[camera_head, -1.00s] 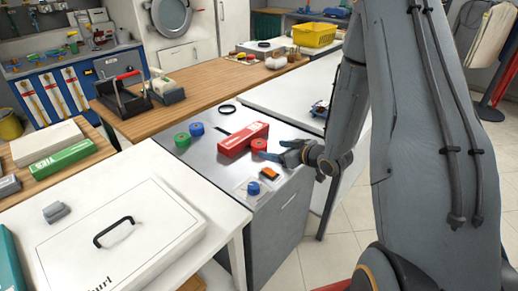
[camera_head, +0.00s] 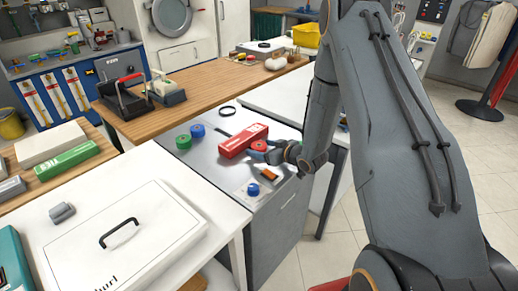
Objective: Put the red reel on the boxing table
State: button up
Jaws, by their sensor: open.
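The red reel (camera_head: 259,146) is a small round disc on the grey metal-topped cabinet, at the right end of a long red box (camera_head: 242,140). My gripper (camera_head: 264,154) reaches in from the right with its fingers low at the reel. The fingers look apart, with the reel at or between their tips; contact cannot be told. My forearm and wrist hide what lies behind them. Which surface is the boxing table is not marked in view.
On the grey top (camera_head: 190,168) lie a green reel (camera_head: 183,142), a blue reel (camera_head: 197,131), a black ring (camera_head: 227,111), an orange-black item (camera_head: 269,174) and a blue knob (camera_head: 253,190). A white table (camera_head: 215,245) with a lidded white case (camera_head: 130,240) stands front left; a wooden counter (camera_head: 205,80) is behind.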

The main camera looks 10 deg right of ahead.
jog(key=c, duration=1.3)
jog(key=shift+o, duration=0.2)
jog(key=shift+r, duration=0.1)
